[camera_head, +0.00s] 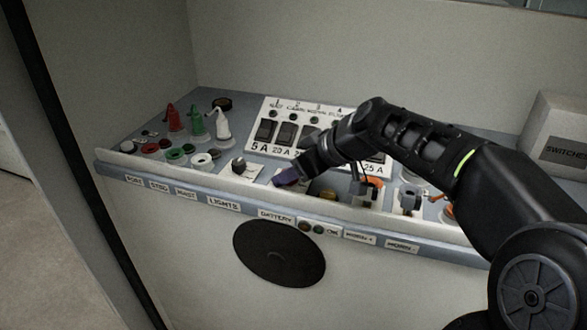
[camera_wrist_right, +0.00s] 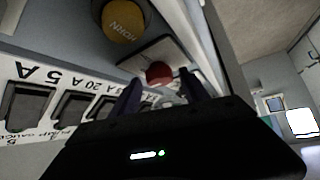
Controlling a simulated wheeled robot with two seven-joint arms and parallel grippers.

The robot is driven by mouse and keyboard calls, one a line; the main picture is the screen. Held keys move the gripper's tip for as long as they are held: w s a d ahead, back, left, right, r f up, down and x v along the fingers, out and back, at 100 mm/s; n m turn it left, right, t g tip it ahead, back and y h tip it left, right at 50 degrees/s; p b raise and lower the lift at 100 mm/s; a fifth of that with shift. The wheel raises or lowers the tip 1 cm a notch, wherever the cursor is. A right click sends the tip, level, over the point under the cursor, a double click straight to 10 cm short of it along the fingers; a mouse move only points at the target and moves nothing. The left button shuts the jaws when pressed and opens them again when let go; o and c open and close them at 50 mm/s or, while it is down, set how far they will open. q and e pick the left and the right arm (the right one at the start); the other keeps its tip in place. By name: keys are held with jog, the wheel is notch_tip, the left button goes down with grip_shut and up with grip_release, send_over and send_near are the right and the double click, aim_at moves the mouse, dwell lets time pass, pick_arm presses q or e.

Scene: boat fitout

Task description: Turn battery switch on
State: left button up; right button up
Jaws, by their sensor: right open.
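The battery switch shows in the right wrist view as a red knob (camera_wrist_right: 159,72) on a pale plate, just ahead of and between my fingertips. In the head view it is hidden behind my right gripper (camera_head: 287,179), above the BATTERY label (camera_head: 276,216) on the console's front. My right gripper (camera_wrist_right: 160,82) is open, its dark fingers one on each side of the knob. I cannot tell whether they touch it. Which way the switch is turned is not clear. My left gripper is out of view.
A yellow HORN button (camera_wrist_right: 122,20) is close beside the red knob. A breaker panel (camera_head: 285,133) with black rocker switches stands behind. Red, green and white cone-shaped parts (camera_head: 197,123) are at the console's left. A SWITCHES box (camera_head: 556,140) is at the right. A raised lip (camera_head: 215,184) edges the front.

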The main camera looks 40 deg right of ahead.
jog(key=shift+c, duration=0.4)
grip_shut()
